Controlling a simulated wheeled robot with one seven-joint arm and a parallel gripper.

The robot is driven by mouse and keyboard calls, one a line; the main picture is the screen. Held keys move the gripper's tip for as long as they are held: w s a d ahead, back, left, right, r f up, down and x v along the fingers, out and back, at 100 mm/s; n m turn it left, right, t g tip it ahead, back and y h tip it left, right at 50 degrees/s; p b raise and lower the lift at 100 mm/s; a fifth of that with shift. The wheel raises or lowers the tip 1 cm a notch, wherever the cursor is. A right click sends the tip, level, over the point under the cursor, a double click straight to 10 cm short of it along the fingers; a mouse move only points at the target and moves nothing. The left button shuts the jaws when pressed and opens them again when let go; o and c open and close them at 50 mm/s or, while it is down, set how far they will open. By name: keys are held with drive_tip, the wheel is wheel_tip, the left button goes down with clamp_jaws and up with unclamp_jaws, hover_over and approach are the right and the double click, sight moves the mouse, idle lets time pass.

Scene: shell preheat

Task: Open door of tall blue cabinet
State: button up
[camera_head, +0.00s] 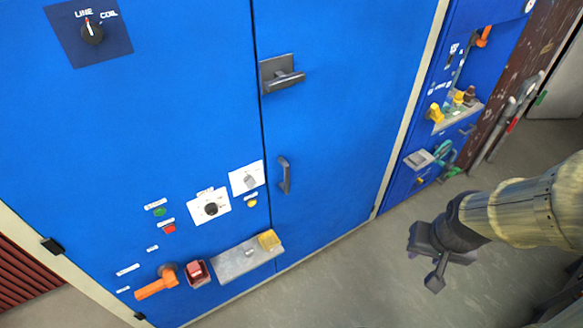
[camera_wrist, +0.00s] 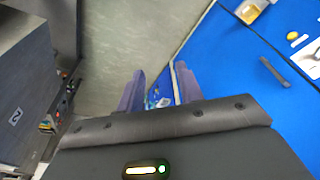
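The tall blue cabinet (camera_head: 330,40) fills most of the head view, and its doors look shut along a dark vertical seam. A dark latch handle on a plate (camera_head: 283,77) sits beside the seam. A smaller dark pull handle (camera_head: 284,175) is below it on the right-hand door. My gripper (camera_head: 437,262) is right of the cabinet, apart from both handles. In the wrist view its two fingers (camera_wrist: 160,88) are spread with nothing between them. The blue cabinet face (camera_wrist: 235,70) is to their right there, with a dark bar handle (camera_wrist: 276,70).
An orange lever (camera_head: 156,284), dials and a grey box (camera_head: 245,258) project from the left door. Another blue panel with coloured valves (camera_head: 455,105) stands at right. Grey floor (camera_head: 340,285) is open before the cabinet. A dark grey unit (camera_wrist: 35,100) is left in the wrist view.

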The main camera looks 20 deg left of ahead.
drive_tip(key=w+a+f+n+t+y+b, duration=0.4)
drive_tip(key=w+a+f+n+t+b, duration=0.2)
drive_tip(key=w+a+f+b, duration=0.65)
drive_tip(key=w+a+f+n+t+y+b, duration=0.1)
drive_tip(key=w+a+f+n+y+b, duration=0.1)
drive_tip(key=a+f+y+b, duration=0.2)
drive_tip(key=w+a+f+n+t+y+b, duration=0.2)
drive_tip(key=w+a+f+y+b, duration=0.1)
drive_tip(key=a, duration=0.7)
drive_tip(key=f+y+b, duration=0.1)
drive_tip(key=y+b, duration=0.1)
drive_tip(key=b, duration=0.1)
drive_tip(key=shift+w+f+y, duration=0.15)
drive_tip(key=shift+w+y, duration=0.2)
drive_tip(key=shift+y, duration=0.05)
drive_tip(key=shift+a, duration=0.1)
